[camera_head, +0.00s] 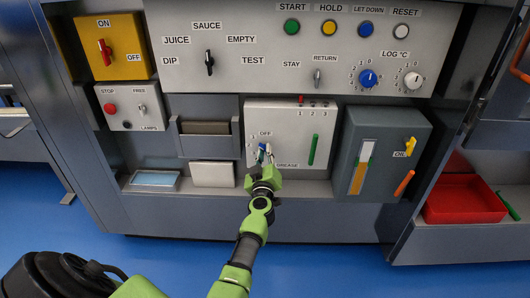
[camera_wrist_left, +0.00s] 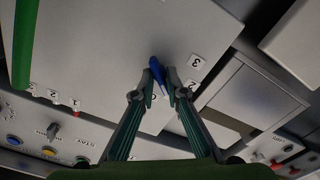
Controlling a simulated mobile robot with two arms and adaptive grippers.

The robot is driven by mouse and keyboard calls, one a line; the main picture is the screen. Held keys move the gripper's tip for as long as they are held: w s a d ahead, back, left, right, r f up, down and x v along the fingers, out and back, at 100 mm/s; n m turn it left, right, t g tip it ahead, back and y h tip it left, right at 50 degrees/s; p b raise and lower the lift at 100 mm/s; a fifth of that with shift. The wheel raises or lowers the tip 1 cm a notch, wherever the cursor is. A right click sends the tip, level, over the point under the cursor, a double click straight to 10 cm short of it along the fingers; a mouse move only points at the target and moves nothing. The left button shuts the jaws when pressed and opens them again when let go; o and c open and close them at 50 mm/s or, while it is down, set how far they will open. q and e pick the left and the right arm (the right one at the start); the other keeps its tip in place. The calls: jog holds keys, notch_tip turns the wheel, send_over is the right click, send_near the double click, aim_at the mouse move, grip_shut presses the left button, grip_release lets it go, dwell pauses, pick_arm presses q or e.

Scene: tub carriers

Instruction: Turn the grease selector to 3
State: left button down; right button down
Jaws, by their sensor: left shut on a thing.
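The grease selector (camera_head: 261,148) is a small blue knob on a light grey panel (camera_head: 290,118), with OFF above it and GREASE at its lower right. My left gripper (camera_head: 264,158) reaches up to it from below and hides much of the dial. In the left wrist view the two fingertips (camera_wrist_left: 159,88) are shut on the blue knob (camera_wrist_left: 156,66), one on each side. A 3 label (camera_wrist_left: 195,61) sits to the right of the knob there, with another label partly hidden behind a finger. Which mark the knob points at I cannot tell. My right gripper is not in view.
A green slider (camera_head: 313,150) and a red light (camera_head: 301,99) share the panel. A grey box (camera_head: 384,140) with a yellow switch (camera_head: 410,146) stands to its right. A red bin (camera_head: 463,203) is further right. The blue floor in front is clear.

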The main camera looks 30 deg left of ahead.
pick_arm(q)
jog(key=shift+f+n, duration=0.15)
jog(key=shift+n, duration=7.45)
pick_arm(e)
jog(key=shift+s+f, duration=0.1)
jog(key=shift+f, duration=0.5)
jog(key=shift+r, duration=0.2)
pick_arm(q)
jog(key=shift+n, duration=0.5)
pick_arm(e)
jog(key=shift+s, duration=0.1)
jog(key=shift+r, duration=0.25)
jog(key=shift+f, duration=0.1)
